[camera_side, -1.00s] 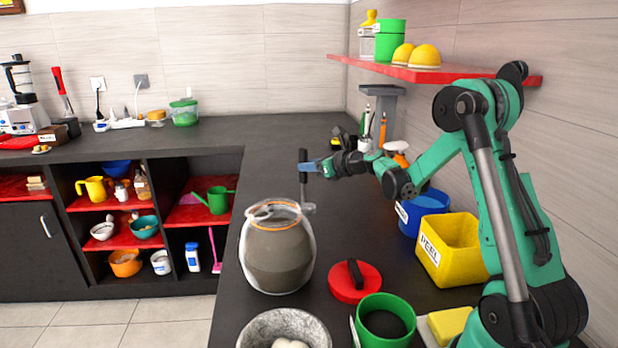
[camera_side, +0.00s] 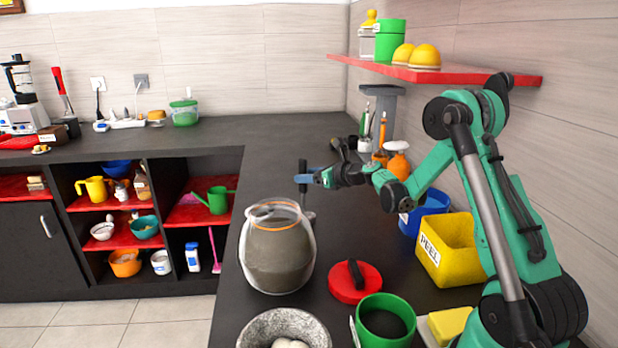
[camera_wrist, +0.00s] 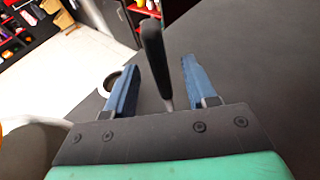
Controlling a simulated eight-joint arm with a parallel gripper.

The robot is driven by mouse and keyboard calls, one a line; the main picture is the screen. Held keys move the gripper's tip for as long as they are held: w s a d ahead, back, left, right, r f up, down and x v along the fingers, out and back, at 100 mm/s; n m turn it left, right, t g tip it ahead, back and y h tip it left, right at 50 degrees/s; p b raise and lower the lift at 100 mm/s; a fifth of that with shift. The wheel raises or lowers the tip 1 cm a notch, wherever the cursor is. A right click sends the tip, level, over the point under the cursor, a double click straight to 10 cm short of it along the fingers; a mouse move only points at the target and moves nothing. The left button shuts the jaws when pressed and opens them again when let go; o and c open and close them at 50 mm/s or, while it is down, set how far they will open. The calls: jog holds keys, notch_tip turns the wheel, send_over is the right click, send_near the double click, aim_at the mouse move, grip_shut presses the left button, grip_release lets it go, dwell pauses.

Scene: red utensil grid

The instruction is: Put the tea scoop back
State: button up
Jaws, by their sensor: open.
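The tea scoop (camera_side: 302,186) has a dark, roughly upright handle and a small metallic lower end by the rim of the glass jar (camera_side: 278,262). I cannot tell what its lower end rests on. In the wrist view the black handle (camera_wrist: 152,47) stands between my blue fingers, with space on both sides. My gripper (camera_side: 308,177) is open around the handle; it also shows in the wrist view (camera_wrist: 158,63). The jar is open, with an orange ring and grey-brown contents. The scoop's lower part is hidden behind my gripper in the wrist view.
A red lid (camera_side: 345,291) with a black knob lies right of the jar. A stone bowl (camera_side: 257,328), a green pot (camera_side: 361,318) and the yellow PEEL bin (camera_side: 434,262) stand nearby. A red shelf (camera_side: 455,77) hangs above.

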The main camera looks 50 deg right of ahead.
jog(key=v, duration=1.1)
jog(key=w+a+r+m+t+h, duration=0.1)
jog(key=a+r+m+h, duration=0.4)
jog(key=m, duration=0.6)
jog(key=w+a+r+m+t+h, duration=0.1)
jog(key=r+m+h, duration=0.2)
jog(key=r+m, duration=0.6)
jog(key=s+a+f+m+g+y, duration=0.4)
jog(key=a+f+m, duration=0.3)
jog(key=a+m, duration=0.1)
jog(key=s+a+f+m+g+y, duration=0.4)
jog(key=s+a+f+m+g, duration=0.1)
jog(key=a+f+m, duration=0.2)
jog(key=shift+a+m+g, duration=0.3)
jog(key=shift+a+m, duration=0.2)
jog(key=shift+a, duration=0.35)
